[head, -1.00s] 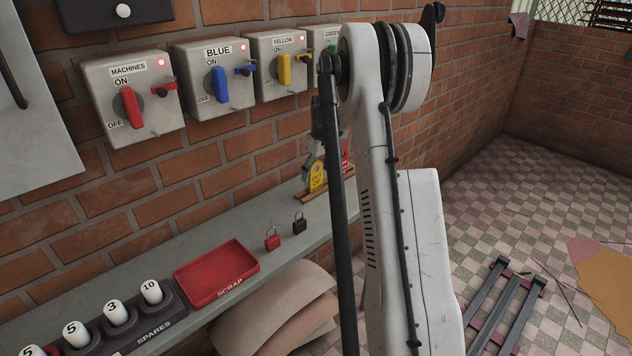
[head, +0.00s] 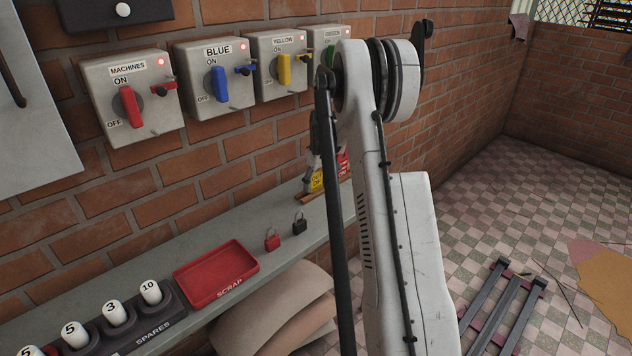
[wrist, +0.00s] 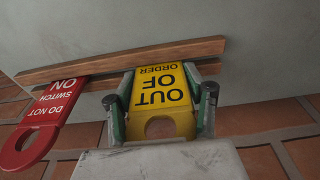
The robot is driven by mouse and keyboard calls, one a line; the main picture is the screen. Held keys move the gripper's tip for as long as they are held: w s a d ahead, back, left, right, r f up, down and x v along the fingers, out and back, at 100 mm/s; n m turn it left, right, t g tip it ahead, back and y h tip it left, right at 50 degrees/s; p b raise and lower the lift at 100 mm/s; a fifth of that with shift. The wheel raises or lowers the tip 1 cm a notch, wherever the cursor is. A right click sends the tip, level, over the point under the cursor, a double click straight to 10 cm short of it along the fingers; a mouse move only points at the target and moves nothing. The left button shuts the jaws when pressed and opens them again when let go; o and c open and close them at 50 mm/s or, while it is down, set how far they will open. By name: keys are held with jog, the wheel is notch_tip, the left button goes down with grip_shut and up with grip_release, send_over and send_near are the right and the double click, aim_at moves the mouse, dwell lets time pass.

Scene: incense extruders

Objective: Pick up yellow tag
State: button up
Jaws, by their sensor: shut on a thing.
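The yellow tag (wrist: 162,92) reads "OUT OF ORDER" and has a round hole at one end. In the wrist view my gripper (wrist: 160,105) has its two fingers against the tag's two sides, shut on it. The far end of the tag is at the wooden rack (wrist: 120,60); I cannot tell whether it still rests in it. In the head view the yellow tag (head: 316,181) shows small at the rack on the shelf, and my gripper (head: 312,168) is partly hidden behind my arm.
A red "DO NOT SWITCH ON" tag (wrist: 45,120) stands in the rack beside the yellow one. The shelf (head: 215,228) also holds a red padlock (head: 272,240), a black padlock (head: 299,224) and a red scrap tray (head: 250,265). Switch boxes (head: 215,85) hang on the brick wall above.

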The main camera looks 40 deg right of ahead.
jog(key=shift+c, duration=0.2)
notch_tip(320, 180, up, 10)
jog(key=shift+p, duration=0.45)
dwell(0.7)
